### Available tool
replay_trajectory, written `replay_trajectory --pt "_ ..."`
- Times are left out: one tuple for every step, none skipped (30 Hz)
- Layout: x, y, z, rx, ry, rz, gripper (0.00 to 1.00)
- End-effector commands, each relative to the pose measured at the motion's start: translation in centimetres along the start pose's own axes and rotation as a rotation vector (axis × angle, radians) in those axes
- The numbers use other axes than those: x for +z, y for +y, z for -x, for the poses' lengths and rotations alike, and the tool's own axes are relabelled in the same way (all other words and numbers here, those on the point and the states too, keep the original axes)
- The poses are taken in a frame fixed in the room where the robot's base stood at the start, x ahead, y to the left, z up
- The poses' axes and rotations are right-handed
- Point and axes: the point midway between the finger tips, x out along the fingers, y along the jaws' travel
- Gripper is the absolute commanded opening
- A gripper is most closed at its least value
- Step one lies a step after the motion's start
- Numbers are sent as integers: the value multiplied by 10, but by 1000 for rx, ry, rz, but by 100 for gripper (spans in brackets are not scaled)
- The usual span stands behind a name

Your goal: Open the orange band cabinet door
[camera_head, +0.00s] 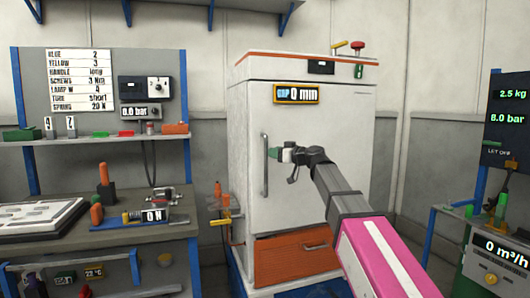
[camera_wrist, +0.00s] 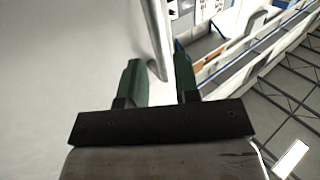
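The white cabinet (camera_head: 300,67) has an orange band round its top and stands in the middle of the head view. Its white door (camera_head: 320,125) appears shut. A grey vertical bar handle (camera_head: 265,178) is on the door's left side; in the wrist view the handle (camera_wrist: 158,38) runs down from the top edge. My gripper (camera_head: 272,154) is at the handle's mid-height, close to its right side in the head view. In the wrist view my gripper (camera_wrist: 157,60) has its green fingers apart, with the handle lying between them. I cannot tell whether either finger touches it.
An orange drawer front (camera_head: 290,258) is below the door. A workbench (camera_head: 110,240) with tools stands at left, and pipes with orange grips (camera_head: 222,205) are beside the cabinet's left side. A metering stand (camera_head: 495,262) is at right.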

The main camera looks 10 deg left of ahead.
Motion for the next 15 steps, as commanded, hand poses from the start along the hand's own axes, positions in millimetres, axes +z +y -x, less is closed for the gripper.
replay_trajectory --pt "-1 2 -13 -1 0 -1 29" --pt "0 2 -18 -1 -1 -1 29" --pt "0 2 -26 -2 -1 -1 29" --pt "0 2 -31 -2 -1 -1 29" --pt "0 2 -36 -1 -1 -1 29" --pt "0 2 -41 0 -1 -1 29" --pt "0 2 -46 0 -1 -1 29" --pt "0 2 -50 0 -2 -1 29" --pt "0 2 -54 -1 -2 -1 29" --pt "1 1 -57 -1 -2 -1 29" --pt "1 1 -60 -1 -2 -1 29" --pt "1 1 -63 0 -2 -1 29" --pt "1 1 -65 0 -2 -1 29" --pt "1 1 -66 1 -2 -1 29" --pt "1 1 -67 1 -2 -1 29"
